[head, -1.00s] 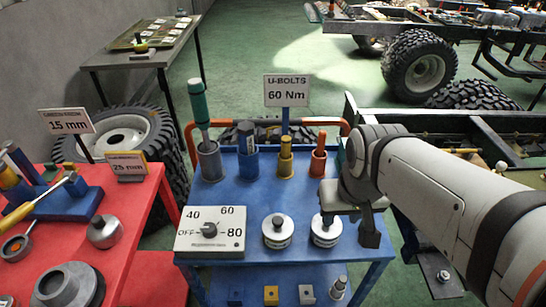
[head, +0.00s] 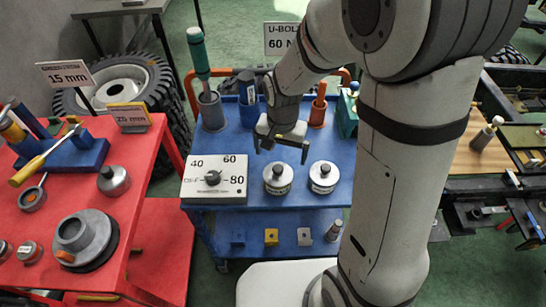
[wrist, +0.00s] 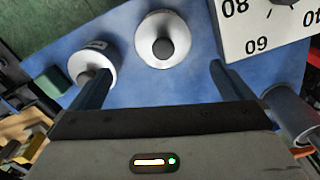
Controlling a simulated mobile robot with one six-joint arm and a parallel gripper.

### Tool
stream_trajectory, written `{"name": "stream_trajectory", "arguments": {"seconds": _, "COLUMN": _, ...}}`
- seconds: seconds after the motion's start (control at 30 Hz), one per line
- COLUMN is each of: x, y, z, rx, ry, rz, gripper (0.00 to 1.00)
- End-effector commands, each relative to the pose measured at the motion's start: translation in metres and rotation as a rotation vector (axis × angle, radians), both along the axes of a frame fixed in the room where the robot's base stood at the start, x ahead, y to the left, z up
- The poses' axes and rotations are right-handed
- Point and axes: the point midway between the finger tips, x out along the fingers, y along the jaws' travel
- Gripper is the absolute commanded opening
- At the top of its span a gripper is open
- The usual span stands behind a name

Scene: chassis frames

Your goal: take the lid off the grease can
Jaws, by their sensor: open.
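Two round, silver-white cans with dark knobs on their lids stand on the blue cart. The left can (head: 278,181) is beside the dial box, and shows in the wrist view (wrist: 150,58) near top middle. The right can (head: 323,181) has a small label and shows in the wrist view (wrist: 103,76) by my left finger. I cannot read which one is the grease can. Both lids look on. My gripper (head: 283,145) is open and empty above and behind the left can; it also shows in the wrist view (wrist: 158,72).
The white dial box (head: 226,192) sits left of the cans. Holders with tools, including a green-handled one (head: 198,50), line the cart's back. A lower shelf (head: 260,247) holds small blocks. A red table (head: 140,172) at left carries another knobbed can (head: 113,183).

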Motion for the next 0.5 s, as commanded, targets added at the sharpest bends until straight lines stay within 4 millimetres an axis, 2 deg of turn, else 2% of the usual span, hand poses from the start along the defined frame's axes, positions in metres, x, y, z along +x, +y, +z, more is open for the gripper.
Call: {"name": "stream_trajectory", "arguments": {"seconds": 0.5, "x": -0.002, "y": 0.006, "z": -0.058, "rx": -0.003, "ry": 0.010, "rz": -0.008, "gripper": 1.00}}
